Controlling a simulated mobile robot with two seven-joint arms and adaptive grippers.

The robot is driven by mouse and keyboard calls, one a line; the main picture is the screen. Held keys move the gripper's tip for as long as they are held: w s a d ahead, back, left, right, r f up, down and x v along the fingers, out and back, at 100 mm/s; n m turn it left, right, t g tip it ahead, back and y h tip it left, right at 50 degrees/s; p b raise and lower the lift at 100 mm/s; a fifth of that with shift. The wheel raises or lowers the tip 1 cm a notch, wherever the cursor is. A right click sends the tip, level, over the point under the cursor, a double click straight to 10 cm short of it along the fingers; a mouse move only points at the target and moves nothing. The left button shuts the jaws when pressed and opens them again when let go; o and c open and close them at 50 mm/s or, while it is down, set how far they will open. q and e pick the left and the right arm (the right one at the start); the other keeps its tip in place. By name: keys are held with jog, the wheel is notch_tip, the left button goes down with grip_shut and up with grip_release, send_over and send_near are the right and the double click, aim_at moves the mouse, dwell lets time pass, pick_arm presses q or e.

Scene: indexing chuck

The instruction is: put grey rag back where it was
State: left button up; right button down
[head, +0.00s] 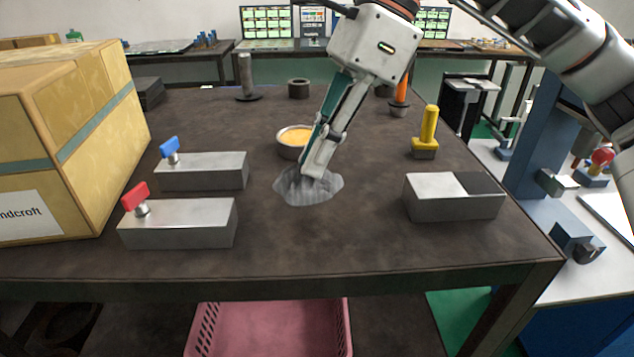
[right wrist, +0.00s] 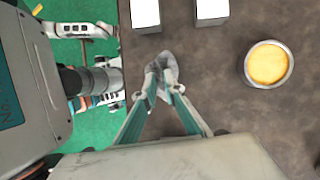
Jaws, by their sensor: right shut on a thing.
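The grey rag (head: 325,190) lies crumpled on the dark tabletop (head: 350,250), near its middle. My right gripper (head: 314,175) reaches down onto it from above, with its fingers shut on the cloth. In the right wrist view the fingertips (right wrist: 161,72) meet around a bunched bit of the rag (right wrist: 166,57). In the head view most of the rag is spread around the fingertips and appears to rest on the table. My left gripper is not in view.
A bowl with orange contents (head: 292,140) stands just behind the rag. Metal blocks with a blue knob (head: 203,171) and a red knob (head: 180,222) are left. A plain metal block (head: 453,197) and a yellow tool (head: 427,132) are right. A large box (head: 70,130) fills the far left.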

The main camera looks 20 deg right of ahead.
aim_at(318, 181)
jog(key=shift+f, duration=2.35)
jog(key=shift+r, duration=0.1)
jog(key=c, duration=2.1)
grip_release()
